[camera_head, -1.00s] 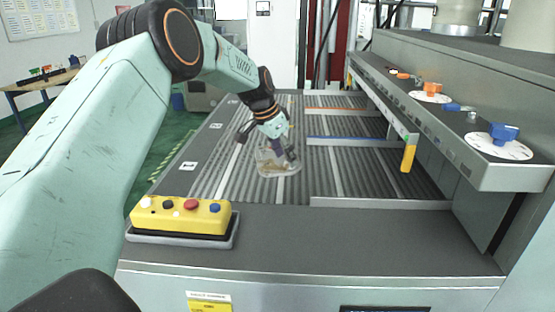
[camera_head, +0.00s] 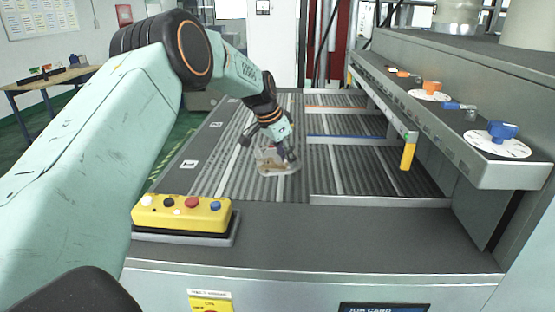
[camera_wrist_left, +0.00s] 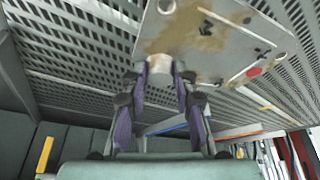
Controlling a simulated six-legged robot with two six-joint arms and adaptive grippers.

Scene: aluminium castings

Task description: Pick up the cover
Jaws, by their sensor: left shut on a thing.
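The cover (camera_wrist_left: 205,35) is a pale metal plate with brown stains, a red mark and round holes. In the left wrist view it fills the upper middle, and a round boss on it sits between my fingers. In the head view the cover (camera_head: 268,168) shows over the ribbed conveyor, partly behind my gripper. My left gripper (camera_head: 284,158) is shut on the cover; its purple fingers (camera_wrist_left: 160,75) close around the boss in the left wrist view. Whether the cover touches the conveyor is hard to tell. My right gripper does not show.
A yellow button box (camera_head: 182,214) stands at the front left edge. Metal divider rails (camera_head: 345,141) split the right side of the conveyor (camera_head: 235,180). A grey shelf with blue and orange knobs (camera_head: 497,131) overhangs the right. The conveyor lanes are otherwise clear.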

